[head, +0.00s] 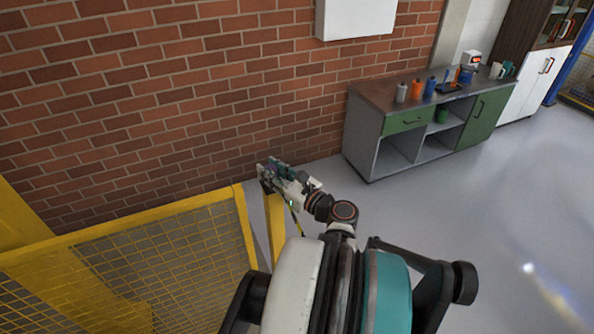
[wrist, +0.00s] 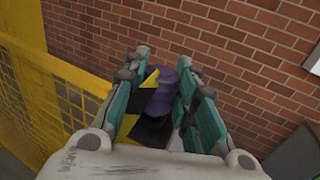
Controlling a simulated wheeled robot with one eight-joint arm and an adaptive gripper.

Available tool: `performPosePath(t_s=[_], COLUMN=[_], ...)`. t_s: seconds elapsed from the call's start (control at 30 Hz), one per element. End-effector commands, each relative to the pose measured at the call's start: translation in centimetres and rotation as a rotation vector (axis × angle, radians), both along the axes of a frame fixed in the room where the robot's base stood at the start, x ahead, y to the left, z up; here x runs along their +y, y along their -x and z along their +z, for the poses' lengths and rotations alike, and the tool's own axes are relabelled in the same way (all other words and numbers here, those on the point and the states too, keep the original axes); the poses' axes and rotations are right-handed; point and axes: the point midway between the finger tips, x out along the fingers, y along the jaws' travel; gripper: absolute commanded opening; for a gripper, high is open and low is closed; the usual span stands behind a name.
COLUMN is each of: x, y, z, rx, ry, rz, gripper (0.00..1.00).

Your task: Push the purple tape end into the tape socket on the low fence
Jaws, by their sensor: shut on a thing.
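My gripper (wrist: 163,66) points away from the camera in the wrist view, its teal and grey fingers on either side of the purple tape end (wrist: 165,92). It is shut on that tape end. Dark parts and a yellow-and-black piece show beside and below the purple between the fingers; I cannot tell which of these is the tape socket. In the head view my gripper (head: 273,173) is over the top of a yellow post (head: 275,228) at the end of the low yellow fence (head: 120,236). The purple end is too small to make out there, and any contact with the socket is hidden.
A red brick wall (head: 150,90) stands behind the fence. A grey and green workbench (head: 430,125) with several cups stands at the back right. A white box (head: 355,18) hangs on the wall. The grey floor at right is clear.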

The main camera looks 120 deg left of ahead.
Motion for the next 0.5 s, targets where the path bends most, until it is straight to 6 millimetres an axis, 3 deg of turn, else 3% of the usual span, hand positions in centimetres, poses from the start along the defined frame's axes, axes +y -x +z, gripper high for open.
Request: performPosePath(t_s=[0.17, 0.2, 0.3, 0.5], x=[0.0, 0.0, 0.0, 0.0], y=[0.0, 0.0, 0.0, 0.0], z=[-0.33, -0.3, -0.24, -0.24], rx=[0.0, 0.0, 0.0, 0.0], ry=[0.0, 0.0, 0.0, 0.0], rz=[0.0, 0.0, 0.0, 0.0], gripper=[0.02, 0.3, 0.49, 0.49])
